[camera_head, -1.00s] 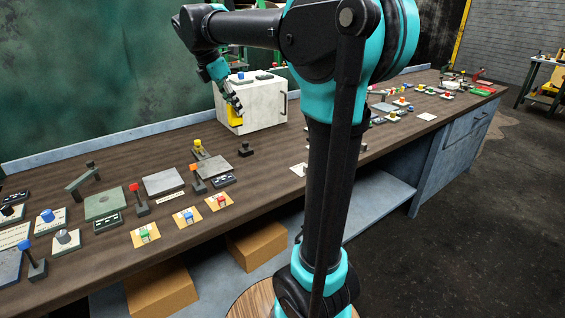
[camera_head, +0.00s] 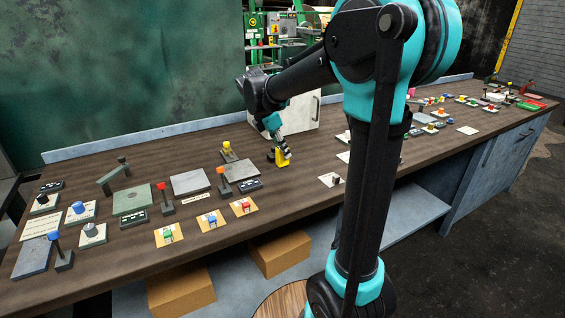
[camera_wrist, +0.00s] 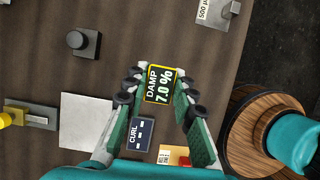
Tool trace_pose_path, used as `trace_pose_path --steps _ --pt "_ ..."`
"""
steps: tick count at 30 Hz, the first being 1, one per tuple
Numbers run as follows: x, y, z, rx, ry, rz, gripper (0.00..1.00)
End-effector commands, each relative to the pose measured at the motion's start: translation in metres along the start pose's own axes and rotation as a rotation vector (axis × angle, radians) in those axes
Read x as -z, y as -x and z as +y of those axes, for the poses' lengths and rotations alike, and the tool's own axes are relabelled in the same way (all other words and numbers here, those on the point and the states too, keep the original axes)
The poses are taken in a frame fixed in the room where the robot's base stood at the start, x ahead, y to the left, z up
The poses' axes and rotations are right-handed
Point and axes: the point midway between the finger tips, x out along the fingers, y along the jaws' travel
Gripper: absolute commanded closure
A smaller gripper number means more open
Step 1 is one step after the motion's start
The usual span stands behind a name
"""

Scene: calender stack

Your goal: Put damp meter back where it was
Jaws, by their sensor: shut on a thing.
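The damp meter (camera_wrist: 160,84) is a small yellow-framed device with a dark screen reading "DAMP 7.0 %". My gripper (camera_wrist: 162,92) is shut on it, with fingers on both sides of it in the wrist view. In the head view my gripper (camera_head: 286,152) points down and holds the yellow meter (camera_head: 282,160) over or on the bench, in front of the white box. I cannot tell whether the meter touches the bench top. A dark block with a knob (camera_wrist: 84,41) lies to the left of the meter in the wrist view.
The dark bench (camera_head: 300,178) has bare wood around the meter. A pale square plate (camera_wrist: 87,118) and a dark "CURL" block (camera_wrist: 138,134) are close by. The white box (camera_head: 308,116) stands behind my gripper. Coloured-knob items crowd the left side, including a yellow-topped one (camera_head: 228,150).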

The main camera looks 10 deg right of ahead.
Motion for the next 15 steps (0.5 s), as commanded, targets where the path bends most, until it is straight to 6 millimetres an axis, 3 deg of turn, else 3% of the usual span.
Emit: trace_pose_path --steps 15 --pt "0.019 -0.046 0.0 0.0 0.0 0.0 1.0"
